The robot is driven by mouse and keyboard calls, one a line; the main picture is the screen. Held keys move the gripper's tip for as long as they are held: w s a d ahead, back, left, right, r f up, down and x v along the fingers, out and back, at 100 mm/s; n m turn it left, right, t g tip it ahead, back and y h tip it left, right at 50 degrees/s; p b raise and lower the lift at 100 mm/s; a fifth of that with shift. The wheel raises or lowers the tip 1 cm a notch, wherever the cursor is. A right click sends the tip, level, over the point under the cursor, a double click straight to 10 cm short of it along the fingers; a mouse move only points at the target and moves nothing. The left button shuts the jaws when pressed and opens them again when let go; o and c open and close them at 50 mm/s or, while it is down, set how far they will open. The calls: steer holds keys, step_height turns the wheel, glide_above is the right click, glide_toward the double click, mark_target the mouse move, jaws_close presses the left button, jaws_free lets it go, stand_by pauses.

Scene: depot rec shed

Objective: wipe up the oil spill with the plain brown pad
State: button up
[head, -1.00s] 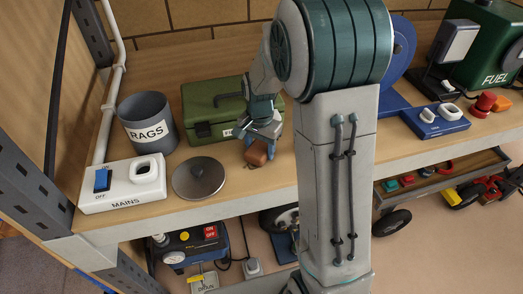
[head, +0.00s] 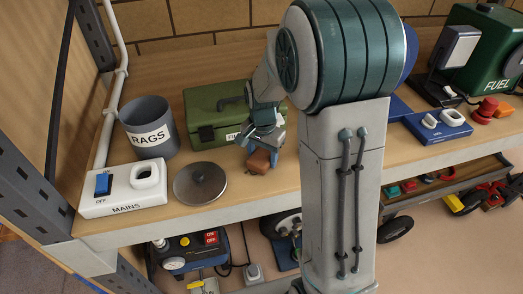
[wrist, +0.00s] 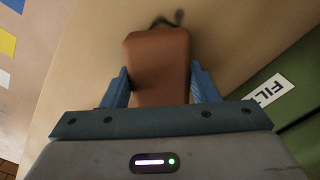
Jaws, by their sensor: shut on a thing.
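My gripper (head: 262,146) is shut on the plain brown pad (head: 259,161), low over the wooden bench in front of the green box. In the wrist view the pad (wrist: 157,65) sits between the two blue fingers and sticks out past them. A small dark, curved patch (wrist: 165,21) shows on the bench just beyond the pad's far end; it may be the oil spill, partly hidden by the pad. I cannot tell whether the pad touches the bench. No spill shows clearly in the head view.
A round metal lid (head: 200,184) lies left of the pad, near the bench's front edge. A grey RAGS bin (head: 148,127), a white MAINS switch box (head: 124,192) and a green box (head: 211,118) stand close by. A blue switch panel (head: 438,126) is at right.

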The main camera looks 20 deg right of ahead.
mark_target(254, 159)
steer(key=shift+s+f+b, duration=0.2)
steer(key=shift+s+b, duration=0.2)
steer(key=shift+s, duration=1.6)
steer(key=shift+a+f, duration=0.15)
steer(key=shift+a, duration=1)
steer(key=shift+w+a, duration=0.2)
steer(key=shift+w, duration=1.2)
steer(key=shift+w+d+p, duration=0.15)
steer(key=shift+w+p, duration=0.2)
steer(key=shift+w, duration=2.05)
steer(key=shift+s+f+b, duration=0.15)
steer(key=shift+s+b, duration=0.1)
steer(key=shift+s, duration=0.85)
steer(key=shift+s+f+b, duration=0.15)
steer(key=shift+s+b, duration=0.1)
steer(key=shift+s, duration=0.8)
steer(key=shift+c, duration=0.4)
steer(key=shift+s+r, duration=0.1)
steer(key=shift+s, duration=1.75)
steer(key=shift+r, duration=0.1)
